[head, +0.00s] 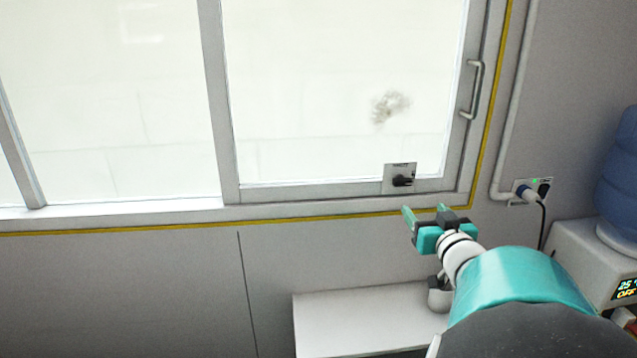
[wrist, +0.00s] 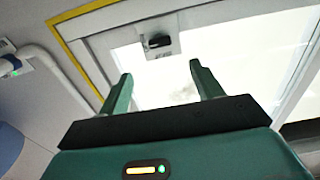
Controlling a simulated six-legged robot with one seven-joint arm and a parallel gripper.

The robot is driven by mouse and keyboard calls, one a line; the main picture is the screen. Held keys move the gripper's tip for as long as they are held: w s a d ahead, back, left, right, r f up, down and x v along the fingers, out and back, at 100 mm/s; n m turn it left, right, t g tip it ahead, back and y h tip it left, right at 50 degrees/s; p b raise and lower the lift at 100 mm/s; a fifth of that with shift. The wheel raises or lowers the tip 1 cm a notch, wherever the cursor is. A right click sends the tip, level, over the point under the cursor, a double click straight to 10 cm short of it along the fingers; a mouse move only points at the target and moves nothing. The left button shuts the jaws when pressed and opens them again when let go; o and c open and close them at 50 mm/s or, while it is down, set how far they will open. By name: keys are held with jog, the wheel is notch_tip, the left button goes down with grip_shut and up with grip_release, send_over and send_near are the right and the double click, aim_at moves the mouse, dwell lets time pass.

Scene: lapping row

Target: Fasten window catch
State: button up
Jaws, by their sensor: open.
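The window catch (head: 402,180) is a small black knob on a light plate at the lower right of the sliding window's frame (head: 330,190). It also shows in the wrist view (wrist: 158,42), above and between my fingers. My gripper (head: 424,212) has teal fingers and is open and empty, a little below the catch in the head view. In the wrist view both fingers (wrist: 162,85) stand apart, with nothing between them. The gripper looks apart from the catch. The catch's exact turn is too small to tell.
A vertical handle (head: 472,90) is on the window's right frame. A conduit with a plugged socket (head: 530,191) is to the right. A water dispenser (head: 590,255) with a blue bottle stands at far right. A white shelf or bench top (head: 350,320) is below the window.

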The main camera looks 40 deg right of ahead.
aim_at(404, 184)
jog(key=x, duration=1.3)
jog(key=shift+w+d+r, duration=0.1)
jog(key=shift+w+d, duration=0.05)
jog(key=shift+w, duration=0.1)
